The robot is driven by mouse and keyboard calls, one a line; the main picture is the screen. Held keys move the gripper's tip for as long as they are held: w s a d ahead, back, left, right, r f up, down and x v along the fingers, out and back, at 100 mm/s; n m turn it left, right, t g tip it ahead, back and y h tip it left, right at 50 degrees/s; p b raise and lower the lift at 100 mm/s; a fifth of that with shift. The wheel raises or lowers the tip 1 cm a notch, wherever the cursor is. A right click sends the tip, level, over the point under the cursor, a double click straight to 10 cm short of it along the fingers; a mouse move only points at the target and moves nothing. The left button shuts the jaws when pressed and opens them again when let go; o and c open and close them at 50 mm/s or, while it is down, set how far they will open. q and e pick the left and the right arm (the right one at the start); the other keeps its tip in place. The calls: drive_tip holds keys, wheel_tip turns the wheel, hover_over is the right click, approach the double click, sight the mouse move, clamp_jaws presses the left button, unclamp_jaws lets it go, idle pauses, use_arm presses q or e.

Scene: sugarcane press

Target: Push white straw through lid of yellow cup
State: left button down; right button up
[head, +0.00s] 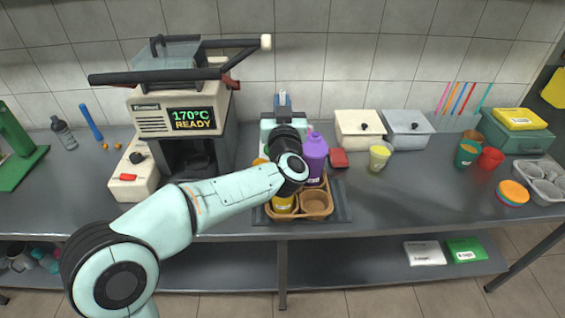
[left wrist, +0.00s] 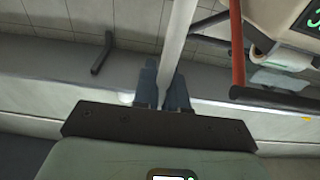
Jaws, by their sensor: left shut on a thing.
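My left gripper (head: 283,101) is above the middle of the counter, its arm reaching in from the left. In the left wrist view, my left gripper (left wrist: 162,85) is shut on a white straw (left wrist: 178,35), which runs up out of the picture from between the fingers. The straw's other end is hidden. A yellow cup (head: 379,157) with a pale top stands upright on the counter, to the right of my left gripper and apart from it. I cannot tell details of its lid. My right gripper is not in view.
White and grey bins (head: 359,128) stand behind the cup. Coloured cups (head: 490,158) are right.

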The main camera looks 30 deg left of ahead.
use_arm(q)
drive_tip(key=shift+f+b, duration=4.3)
drive_tip(key=shift+f, duration=1.85)
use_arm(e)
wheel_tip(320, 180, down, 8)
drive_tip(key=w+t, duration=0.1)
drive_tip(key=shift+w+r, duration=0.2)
use_arm(q)
drive_tip(key=c, duration=1.1)
unclamp_jaws()
wheel_tip(320, 180, up, 7)
drive_tip(key=p, duration=0.6)
drive_tip(key=shift+p, duration=0.35)
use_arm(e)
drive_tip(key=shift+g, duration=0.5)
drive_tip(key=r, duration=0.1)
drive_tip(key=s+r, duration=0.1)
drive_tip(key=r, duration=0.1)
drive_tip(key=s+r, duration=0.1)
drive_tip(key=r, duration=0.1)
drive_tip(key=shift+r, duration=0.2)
